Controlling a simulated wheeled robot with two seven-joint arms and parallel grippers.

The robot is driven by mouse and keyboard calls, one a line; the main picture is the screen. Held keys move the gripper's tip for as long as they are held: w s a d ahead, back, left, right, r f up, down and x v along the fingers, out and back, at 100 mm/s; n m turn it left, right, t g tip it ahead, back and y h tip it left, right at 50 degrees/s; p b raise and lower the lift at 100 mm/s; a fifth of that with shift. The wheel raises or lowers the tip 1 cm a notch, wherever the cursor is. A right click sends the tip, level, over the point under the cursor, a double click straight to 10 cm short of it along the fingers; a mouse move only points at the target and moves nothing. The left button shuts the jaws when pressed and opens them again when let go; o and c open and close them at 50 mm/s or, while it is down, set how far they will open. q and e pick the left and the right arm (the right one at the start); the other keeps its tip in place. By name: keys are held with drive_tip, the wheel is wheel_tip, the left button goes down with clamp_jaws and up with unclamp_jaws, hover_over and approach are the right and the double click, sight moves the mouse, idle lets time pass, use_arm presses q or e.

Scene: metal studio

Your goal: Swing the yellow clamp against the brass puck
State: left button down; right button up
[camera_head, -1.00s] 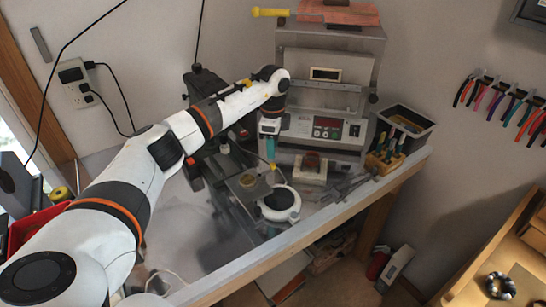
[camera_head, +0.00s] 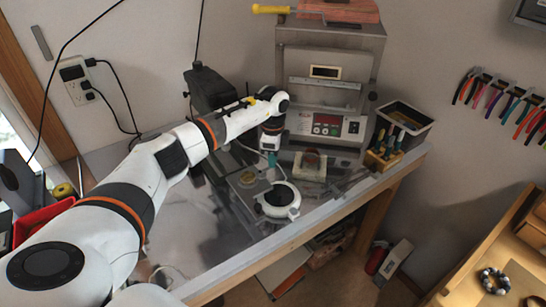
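A small yellow part (camera_head: 250,100), which looks like the end of the yellow clamp, shows just above my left forearm. The rest of it is hidden behind the arm. My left gripper (camera_head: 271,158) points down above and to the right of the puck, in front of the grey machine. Its fingers are small and dark, so I cannot tell whether they are open or touching anything. My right gripper is not in view.
The grey machine (camera_head: 325,145) with a control panel stands behind the fixture. A tool rack (camera_head: 385,153) and a grey bin (camera_head: 406,118) stand to its right. A red bin (camera_head: 38,222) is at the far left. The bench's wooden front edge (camera_head: 330,219) runs diagonally.

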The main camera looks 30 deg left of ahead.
use_arm(q)
drive_tip(key=shift+d, duration=0.1)
drive_tip(key=m, duration=0.1)
drive_tip(key=d+m, duration=0.1)
drive_tip(key=m, duration=0.1)
drive_tip(key=shift+s, duration=0.3)
drive_tip(key=m, duration=0.2)
drive_tip(key=shift+s+d+m+b, duration=0.35)
drive_tip(key=shift+m+b, duration=0.05)
drive_tip(key=m, duration=0.1)
drive_tip(key=s+m, duration=0.1)
drive_tip(key=shift+d+m+b, duration=0.25)
drive_tip(key=shift+m+b, duration=0.05)
drive_tip(key=shift+s+d+m+b, duration=0.1)
drive_tip(key=shift+s+m+b, duration=0.15)
drive_tip(key=shift+m, duration=0.45)
drive_tip(key=shift+s+d+m+b, duration=0.1)
drive_tip(key=shift+s+m, duration=0.15)
drive_tip(key=shift+m, duration=0.45)
drive_tip(key=c, duration=1.3)
unclamp_jaws()
